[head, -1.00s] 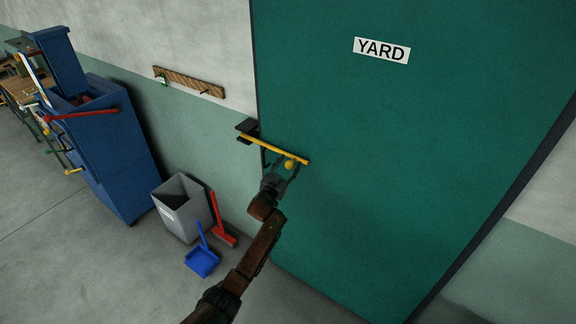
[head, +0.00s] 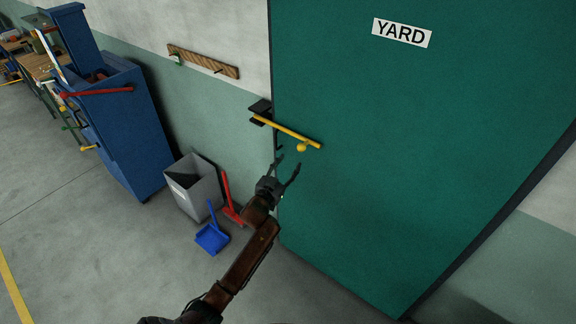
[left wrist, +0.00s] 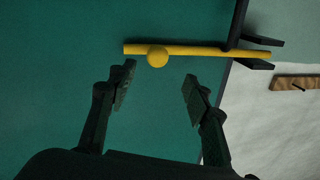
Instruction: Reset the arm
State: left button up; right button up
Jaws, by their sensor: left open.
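My left arm (head: 245,258) reaches up from the bottom of the head view. Its left gripper (head: 287,166) is open and empty, just below the yellow bar (head: 292,132) on the green door. In the left wrist view the two fingers (left wrist: 158,85) stand apart, with a gap between their tips and the yellow bar (left wrist: 190,50) and its round yellow knob (left wrist: 157,58). The bar lies across the door's left edge, with its end in a black bracket (head: 261,108) on the wall. My right gripper is not in view.
The green door (head: 400,170) has a YARD sign (head: 402,32). Left of it are a hook rail (head: 203,61), a grey bin (head: 193,187), a blue dustpan (head: 212,238), a red brush (head: 231,205) and a blue cabinet (head: 122,130). Open floor lies at the lower left.

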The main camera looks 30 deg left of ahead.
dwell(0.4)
pick_arm(q)
jog(key=s+a+f+g+b, duration=0.15)
jog(key=s+f, duration=0.25)
jog(key=f, duration=1)
jog(key=s+f+g, duration=0.3)
jog(key=s+f, duration=0.1)
jog(key=f, duration=1.1)
jog(key=s+f+g, duration=0.2)
jog(key=s+f, duration=0.5)
jog(key=f, duration=0.3)
jog(key=s+f+g, duration=0.2)
jog(key=s+f, duration=0.5)
jog(key=f, duration=0.3)
jog(key=s+d+f+g+b, duration=0.1)
jog(key=s+f+g, duration=0.1)
jog(key=s+f, duration=0.85)
jog(key=s+d+f+g+b, duration=0.1)
jog(key=s+f+g, duration=0.2)
jog(key=s+f, duration=0.75)
jog(key=s+d+f+g, duration=0.1)
jog(key=s, duration=1.2)
jog(key=s+d+f+g, duration=0.1)
jog(key=s+f+g, duration=0.1)
jog(key=s, duration=1.2)
jog(key=shift+s+d+f+n, duration=0.15)
jog(key=shift+d+f+n, duration=0.15)
jog(key=shift+d+n, duration=0.1)
jog(key=shift+g, duration=0.25)
